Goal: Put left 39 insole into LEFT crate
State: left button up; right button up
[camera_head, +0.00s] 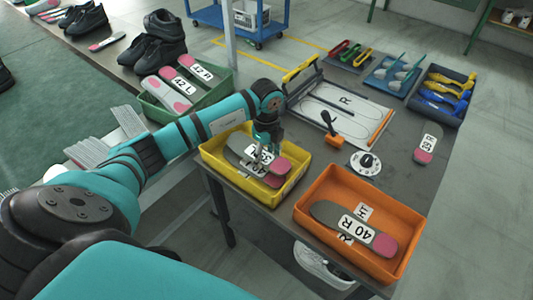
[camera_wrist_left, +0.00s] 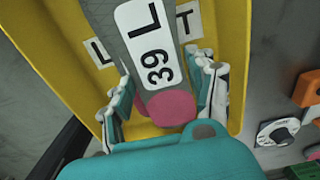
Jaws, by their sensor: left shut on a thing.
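The left 39 insole (camera_wrist_left: 168,70), grey with a pink heel and a white "39 L" label, is between the fingers of my left gripper (camera_wrist_left: 168,98). In the head view my left gripper (camera_head: 264,150) points down into the yellow LEFT crate (camera_head: 207,160) and is shut on the insole near its heel. The crate's walls (camera_wrist_left: 60,45) surround the insole in the wrist view, and its letters are partly covered. In the head view the fingers hide part of the insole. I cannot tell whether it touches the crate floor. My right gripper is not in view.
An orange crate (camera_head: 318,180) holding a "40 R" insole (camera_head: 355,230) stands to the right. A dial (camera_head: 366,163), an orange-handled tool (camera_head: 333,128) and a "39 R" insole (camera_head: 428,143) lie on the table. A green crate (camera_head: 217,92) stands at upper left.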

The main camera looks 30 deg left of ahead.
aim_at(267, 159)
pick_arm(q)
jog(key=shift+f+b, duration=0.35)
jog(key=shift+f, duration=0.3)
jog(key=o, duration=1.1)
jog(key=shift+c, duration=0.2)
jog(key=shift+r, duration=0.15)
notch_tip(267, 159, up, 13)
jog(key=shift+b, duration=0.3)
